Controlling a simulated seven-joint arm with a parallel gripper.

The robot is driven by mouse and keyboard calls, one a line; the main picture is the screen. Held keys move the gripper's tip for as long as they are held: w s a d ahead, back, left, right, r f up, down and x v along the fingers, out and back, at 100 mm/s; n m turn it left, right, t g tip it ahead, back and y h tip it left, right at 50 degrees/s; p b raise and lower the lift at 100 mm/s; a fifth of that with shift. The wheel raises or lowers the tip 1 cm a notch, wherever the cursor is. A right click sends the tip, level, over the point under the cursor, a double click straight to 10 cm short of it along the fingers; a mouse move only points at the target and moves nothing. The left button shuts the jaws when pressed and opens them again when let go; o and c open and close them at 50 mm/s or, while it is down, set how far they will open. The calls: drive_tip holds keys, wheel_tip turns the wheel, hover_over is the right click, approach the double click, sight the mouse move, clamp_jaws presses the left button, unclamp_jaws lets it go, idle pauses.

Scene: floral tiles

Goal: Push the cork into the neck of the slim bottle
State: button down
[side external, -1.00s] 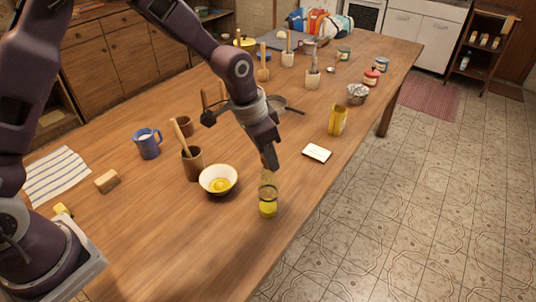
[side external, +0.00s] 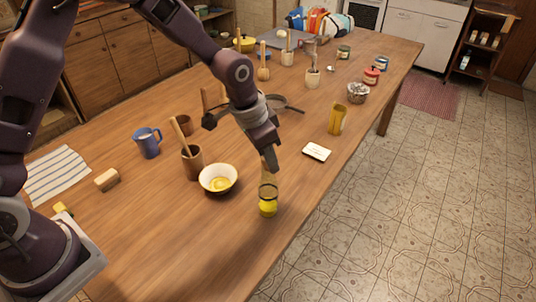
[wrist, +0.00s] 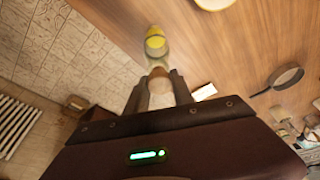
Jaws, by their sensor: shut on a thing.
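The slim bottle (side external: 268,208) is clear, with yellow in its lower part. It stands on the wooden table near the front edge, beside a white bowl. My gripper (side external: 270,166) points down directly above the bottle. In the wrist view my gripper (wrist: 159,77) is shut on the pale tan cork (wrist: 161,98), and the bottle (wrist: 155,43) lies just beyond the fingertips, in line with them. In the side view the cork is too small to make out. I cannot tell whether it touches the bottle's mouth or sits in the neck.
The white bowl (side external: 218,179) with yellow contents is close left of the bottle. A brown cup (side external: 192,163) with a wooden tool stands behind it. The table's front edge is near.

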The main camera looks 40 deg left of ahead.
drive_tip(key=shift+f, duration=0.35)
drive_tip(key=c, duration=1)
unclamp_jaws()
wheel_tip(320, 180, up, 7)
drive_tip(key=shift+f, duration=0.15)
drive_tip(key=shift+s+a+r, duration=0.2)
drive_tip(key=shift+a+r, duration=0.05)
drive_tip(key=shift+a, duration=0.4)
drive_tip(key=s+a+f+n, duration=0.1)
drive_tip(key=s+a, duration=0.2)
drive_tip(key=a, duration=0.1)
drive_tip(key=s+a+f+n+y, duration=0.1)
drive_tip(key=s+a+f+n, duration=0.1)
drive_tip(key=a, duration=0.3)
drive_tip(key=s+a+f+n, duration=0.1)
drive_tip(key=s+a+n, duration=0.1)
drive_tip(key=s+a, duration=0.1)
drive_tip(key=shift+s+a+f, duration=0.1)
drive_tip(key=shift+s+a, duration=0.1)
drive_tip(key=shift+a, duration=0.2)
drive_tip(key=shift+s+a+f, duration=0.1)
drive_tip(key=shift+s+a, duration=0.05)
drive_tip(key=shift+a, duration=0.25)
